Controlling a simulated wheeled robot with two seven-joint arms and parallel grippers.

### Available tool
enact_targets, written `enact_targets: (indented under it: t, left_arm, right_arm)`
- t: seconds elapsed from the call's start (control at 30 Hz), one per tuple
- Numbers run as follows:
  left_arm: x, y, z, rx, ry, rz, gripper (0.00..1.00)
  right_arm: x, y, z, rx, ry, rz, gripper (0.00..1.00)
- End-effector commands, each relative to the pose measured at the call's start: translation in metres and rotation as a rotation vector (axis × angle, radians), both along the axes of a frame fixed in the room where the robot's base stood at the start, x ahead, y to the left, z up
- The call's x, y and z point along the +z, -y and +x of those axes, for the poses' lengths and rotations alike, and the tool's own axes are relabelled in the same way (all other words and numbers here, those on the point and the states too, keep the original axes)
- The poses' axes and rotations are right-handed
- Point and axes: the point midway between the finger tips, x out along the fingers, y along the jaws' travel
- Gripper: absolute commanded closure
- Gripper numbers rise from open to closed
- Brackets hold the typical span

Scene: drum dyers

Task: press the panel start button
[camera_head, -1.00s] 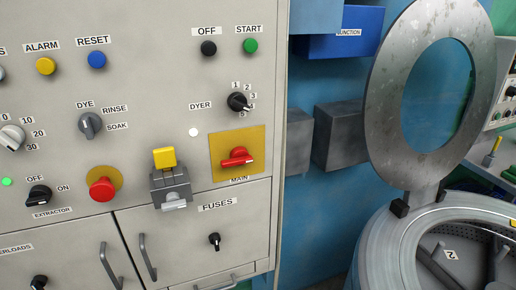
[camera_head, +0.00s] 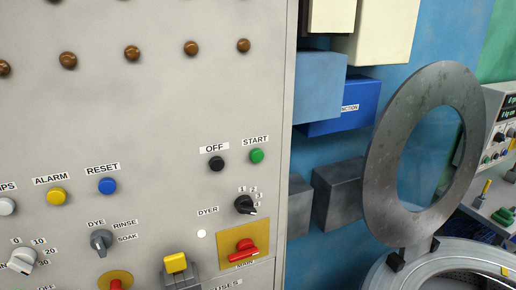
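The green start button (camera_head: 257,156) is on the grey control panel (camera_head: 150,110), near its right edge, under a "START" label. A black "OFF" button (camera_head: 217,164) is just to its left. Nothing covers the start button. Neither of my grippers shows in the head view, so I cannot see how they stand relative to the button.
Below the start button are the black dyer dial (camera_head: 245,205) and the red main switch (camera_head: 243,251). A yellow-topped lever (camera_head: 175,262) juts out lower left. Right of the panel are grey boxes (camera_head: 338,195), a blue junction box (camera_head: 345,107) and an open drum lid (camera_head: 385,190).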

Motion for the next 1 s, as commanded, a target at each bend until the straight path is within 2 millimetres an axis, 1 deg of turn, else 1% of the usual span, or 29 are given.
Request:
enact_targets:
  t: [0.1,0.13,0.23,0.27,1.0]
  left_arm:
    - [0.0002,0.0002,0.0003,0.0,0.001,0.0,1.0]
    - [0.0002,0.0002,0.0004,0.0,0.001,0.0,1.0]
    - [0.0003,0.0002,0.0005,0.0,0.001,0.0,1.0]
    - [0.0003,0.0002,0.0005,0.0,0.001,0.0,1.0]
    - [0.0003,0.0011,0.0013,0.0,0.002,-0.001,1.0]
  right_arm:
    - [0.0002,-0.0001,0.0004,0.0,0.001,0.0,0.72]
    - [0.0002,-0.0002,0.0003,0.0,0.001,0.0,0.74]
    - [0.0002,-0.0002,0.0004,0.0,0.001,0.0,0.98]
    - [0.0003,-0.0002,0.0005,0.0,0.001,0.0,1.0]
    - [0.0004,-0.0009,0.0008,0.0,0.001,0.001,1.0]
